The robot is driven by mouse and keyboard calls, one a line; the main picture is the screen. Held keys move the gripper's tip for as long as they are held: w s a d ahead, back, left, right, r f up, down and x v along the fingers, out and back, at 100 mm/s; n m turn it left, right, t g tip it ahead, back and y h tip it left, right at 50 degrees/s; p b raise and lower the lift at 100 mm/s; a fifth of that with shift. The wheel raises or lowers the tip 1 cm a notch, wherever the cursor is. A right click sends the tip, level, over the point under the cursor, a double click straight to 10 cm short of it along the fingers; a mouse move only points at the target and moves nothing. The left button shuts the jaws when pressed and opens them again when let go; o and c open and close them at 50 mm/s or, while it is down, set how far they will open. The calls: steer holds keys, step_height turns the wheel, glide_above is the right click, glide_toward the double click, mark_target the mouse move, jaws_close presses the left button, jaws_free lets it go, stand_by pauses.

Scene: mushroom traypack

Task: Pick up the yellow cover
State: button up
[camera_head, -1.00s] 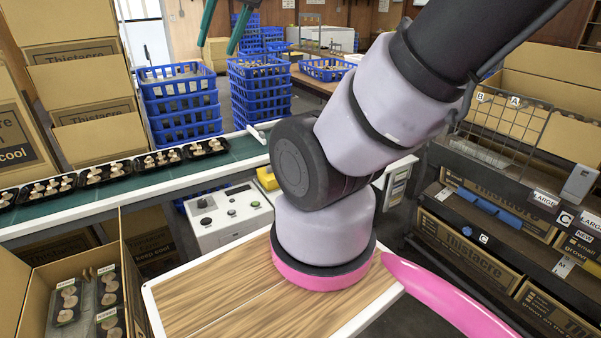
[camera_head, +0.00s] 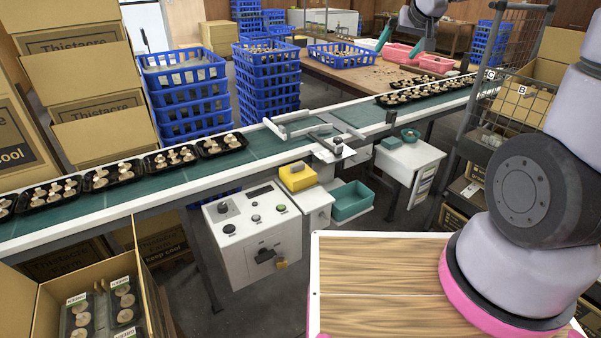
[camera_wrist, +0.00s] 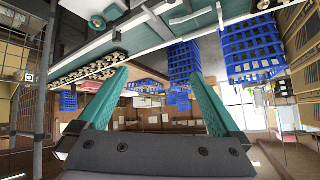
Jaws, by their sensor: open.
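The yellow cover (camera_head: 297,177) is a small yellow block-like piece. It sits on a white housing beside the grey control box, just in front of the conveyor, in the head view. My gripper (camera_head: 398,50) is at the top of the head view, well above and to the right of the cover, with its teal fingers spread and pointing down. In the wrist view my gripper (camera_wrist: 158,76) has its two teal fingers wide apart with nothing between them. I cannot make out the cover in the wrist view.
The green conveyor (camera_head: 258,146) carries black mushroom trays. The control box (camera_head: 252,235) with knobs and a teal bin (camera_head: 350,200) flank the cover's housing. Blue crates (camera_head: 268,90) stand behind. A wire rack (camera_head: 520,95) is at right. An open carton (camera_head: 40,290) is at lower left.

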steer(key=w+a+f+n+y, duration=0.1)
steer(key=w+a+f, duration=0.2)
steer(key=w+f, duration=0.15)
steer(key=w+a+f+n, duration=0.1)
steer(key=w+a+f, duration=0.25)
steer(key=f, duration=0.25)
steer(key=n+t+y, duration=0.2)
steer(key=n+y, duration=0.3)
glide_toward(298, 164)
steer(key=x, duration=1)
steer(key=shift+f, duration=0.1)
steer(key=shift+a, duration=0.1)
steer(key=c, duration=1.5)
